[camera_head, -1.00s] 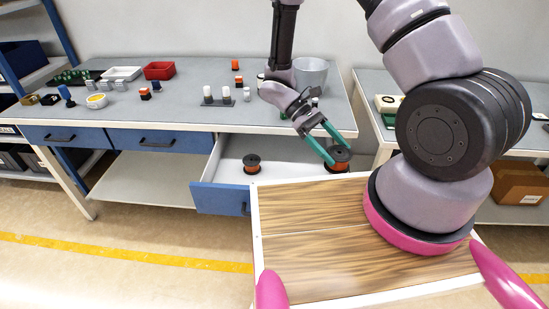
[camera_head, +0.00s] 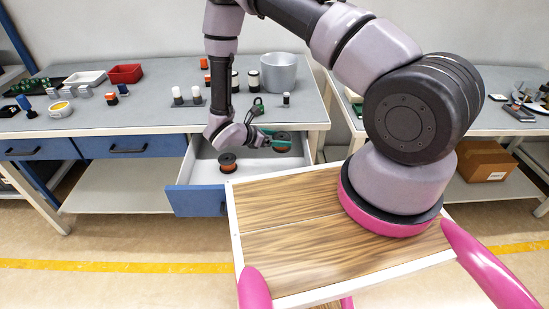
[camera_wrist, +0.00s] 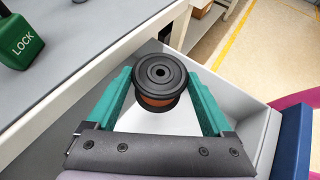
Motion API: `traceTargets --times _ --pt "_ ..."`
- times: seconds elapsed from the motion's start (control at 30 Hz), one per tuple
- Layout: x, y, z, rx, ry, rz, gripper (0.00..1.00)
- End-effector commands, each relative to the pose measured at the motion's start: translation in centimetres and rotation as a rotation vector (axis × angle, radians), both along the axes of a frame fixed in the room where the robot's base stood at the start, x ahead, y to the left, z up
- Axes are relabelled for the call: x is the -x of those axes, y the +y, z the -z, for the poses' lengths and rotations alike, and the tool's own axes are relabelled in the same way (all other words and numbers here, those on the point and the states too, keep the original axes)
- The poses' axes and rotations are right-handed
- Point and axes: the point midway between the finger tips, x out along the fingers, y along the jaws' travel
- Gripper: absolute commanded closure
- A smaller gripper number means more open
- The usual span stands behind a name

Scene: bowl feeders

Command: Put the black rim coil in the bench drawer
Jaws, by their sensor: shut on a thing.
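My gripper (camera_head: 273,140) has green fingers and is shut on a coil (camera_head: 282,141) with black rims and an orange-brown winding. In the wrist view the same coil (camera_wrist: 160,82) sits between the fingertips (camera_wrist: 160,90), its round black rim facing the camera. The bench drawer (camera_head: 195,200) is pulled open, with a blue front and pale inside. The held coil is over or in the right part of the drawer; I cannot tell whether it touches the floor. A second dark-rimmed orange coil (camera_head: 227,163) stands in the drawer, left of the held one.
The bench top (camera_head: 140,115) above holds a grey bucket (camera_head: 278,73), a red bin (camera_head: 125,74), a white tray (camera_head: 86,79) and several small parts. A green block marked LOCK (camera_wrist: 18,42) is near the gripper. The drawer's front left is free.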

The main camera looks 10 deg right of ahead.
Motion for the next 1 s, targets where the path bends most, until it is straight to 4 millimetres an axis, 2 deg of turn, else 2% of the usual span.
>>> traceTargets --times 0.03,0.1,0.2,0.43,0.63,1.0 --pt "0.1 -0.1 1.4 0.002 0.002 0.002 0.79" --pt "0.1 -0.1 2.9 0.002 0.001 0.004 0.79" --pt "0.1 0.0 4.4 0.0 0.001 0.002 0.79" --pt "0.0 -0.1 6.0 0.001 0.0 0.002 0.79" --pt "0.0 -0.1 8.8 0.0 0.001 0.003 0.79" --pt "0.0 -0.1 9.4 0.001 -0.001 0.001 0.79"
